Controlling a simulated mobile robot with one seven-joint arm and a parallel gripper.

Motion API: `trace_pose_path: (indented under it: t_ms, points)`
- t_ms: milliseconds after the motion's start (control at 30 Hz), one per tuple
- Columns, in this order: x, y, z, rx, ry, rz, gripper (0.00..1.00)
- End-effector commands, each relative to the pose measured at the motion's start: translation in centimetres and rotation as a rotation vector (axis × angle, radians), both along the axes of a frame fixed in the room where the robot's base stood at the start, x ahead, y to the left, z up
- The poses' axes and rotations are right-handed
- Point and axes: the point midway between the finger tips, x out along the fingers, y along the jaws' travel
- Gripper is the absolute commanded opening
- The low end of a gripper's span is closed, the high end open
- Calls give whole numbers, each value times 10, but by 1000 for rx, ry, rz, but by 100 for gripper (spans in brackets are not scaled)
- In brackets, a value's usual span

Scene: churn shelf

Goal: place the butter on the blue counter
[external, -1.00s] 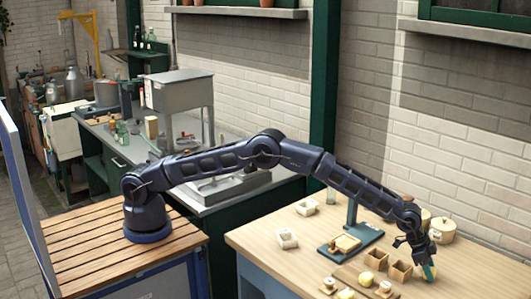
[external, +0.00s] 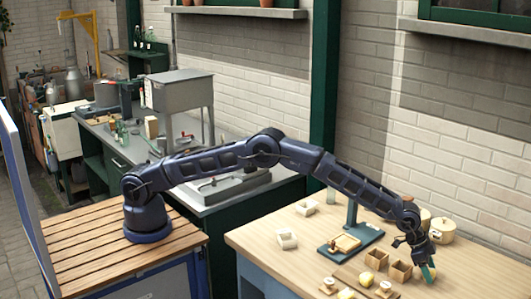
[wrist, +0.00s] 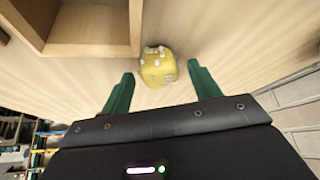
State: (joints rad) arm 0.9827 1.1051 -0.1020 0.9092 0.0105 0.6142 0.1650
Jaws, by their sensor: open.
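A yellow lump with white bits, which looks like the butter (wrist: 158,68), sits on the pale wooden surface in the wrist view. My gripper (wrist: 161,76) is open, its two green fingers apart with the lump between and just past their tips. I see no contact. In the external view my gripper (external: 430,271) points down over the right part of the wood-topped table, and the lump at it cannot be made out. This table has a blue side (external: 252,279), but I cannot tell whether it is the blue counter.
Small wooden boxes (external: 400,271) stand left of my gripper, with yellow lumps (external: 366,279) nearby. One wooden box (wrist: 88,25) shows close by in the wrist view. A blue-green board (external: 352,242) lies behind. Round pots (external: 441,230) stand near the wall.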

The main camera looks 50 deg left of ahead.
Motion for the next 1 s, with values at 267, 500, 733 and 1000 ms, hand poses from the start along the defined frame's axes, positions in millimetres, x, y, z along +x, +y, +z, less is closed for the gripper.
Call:
trace_pose_path:
  t_ms: [267,500,733,1000]
  points:
    - [-7,18,35,-1,0,0,62]
    - [-14,36,68,-1,0,1,62]
    - [-20,49,92,0,0,1,62]
    - [-22,53,100,0,0,0,62]
